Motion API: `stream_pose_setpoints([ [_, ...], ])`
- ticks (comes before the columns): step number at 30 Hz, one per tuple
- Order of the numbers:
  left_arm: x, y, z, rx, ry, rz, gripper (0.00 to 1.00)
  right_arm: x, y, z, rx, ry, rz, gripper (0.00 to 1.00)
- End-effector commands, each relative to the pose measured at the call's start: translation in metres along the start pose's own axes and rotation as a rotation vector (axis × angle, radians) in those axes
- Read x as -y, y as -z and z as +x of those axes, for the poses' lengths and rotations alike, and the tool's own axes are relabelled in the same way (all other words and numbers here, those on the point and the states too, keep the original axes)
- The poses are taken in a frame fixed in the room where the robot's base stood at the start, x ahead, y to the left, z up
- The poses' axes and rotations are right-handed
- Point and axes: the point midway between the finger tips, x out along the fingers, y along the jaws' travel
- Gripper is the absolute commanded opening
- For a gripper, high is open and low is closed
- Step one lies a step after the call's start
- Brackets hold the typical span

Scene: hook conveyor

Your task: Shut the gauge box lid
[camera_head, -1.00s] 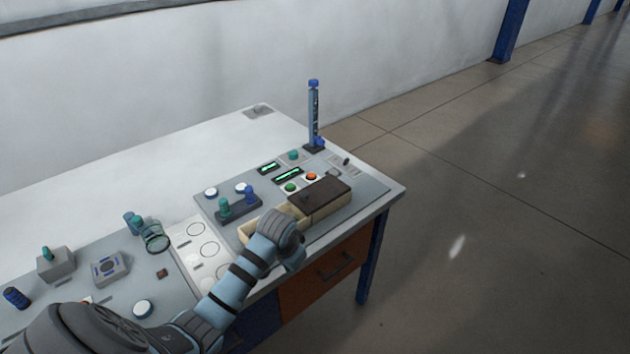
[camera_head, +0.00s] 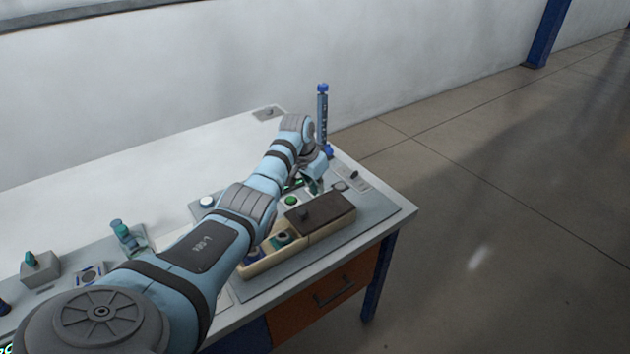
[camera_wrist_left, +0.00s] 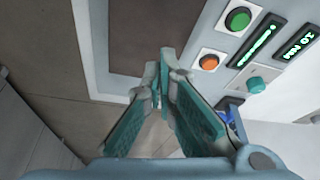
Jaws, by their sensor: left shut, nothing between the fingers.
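The gauge box (camera_head: 275,262) is a long beige box on the panel at the table's right end. The left part is open, with round teal-and-dark items (camera_head: 282,238) inside. My left gripper (camera_head: 316,187) is at the lid's far side; I cannot tell whether it touches. In the left wrist view, the teal fingers (camera_wrist_left: 167,65) come together at the tips, shut and empty, with a brown surface, likely the lid (camera_wrist_left: 140,25), behind them. My right gripper is not in view.
A tall blue post (camera_head: 322,118) stands behind the gripper. A green button (camera_wrist_left: 238,19), an orange button (camera_wrist_left: 208,62) and lit displays (camera_wrist_left: 257,42) are close beside the fingers. My left arm hides part of the panel. Open floor lies right of the table.

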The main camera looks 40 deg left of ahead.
Motion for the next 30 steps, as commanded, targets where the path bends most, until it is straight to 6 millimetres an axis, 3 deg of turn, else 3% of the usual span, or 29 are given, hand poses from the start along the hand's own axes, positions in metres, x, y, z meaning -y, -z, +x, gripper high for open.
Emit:
stream_pose_setpoints([
  [5, -0.001, -0.003, 0.038, 0.002, -0.002, 0.000, 0.00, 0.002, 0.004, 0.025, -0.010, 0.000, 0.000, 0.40],
  [7, 0.002, -0.009, 0.026, 0.002, 0.005, 0.001, 0.00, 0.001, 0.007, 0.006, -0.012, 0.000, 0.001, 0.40],
  [12, 0.001, -0.028, 0.018, 0.001, 0.005, 0.001, 0.00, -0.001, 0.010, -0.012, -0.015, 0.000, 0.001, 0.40],
  [18, 0.000, -0.038, 0.016, 0.001, 0.002, 0.001, 0.00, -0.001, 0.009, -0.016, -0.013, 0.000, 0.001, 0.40],
  [30, 0.001, -0.039, 0.017, 0.002, 0.002, 0.000, 0.00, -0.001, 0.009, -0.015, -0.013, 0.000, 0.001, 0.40],
])
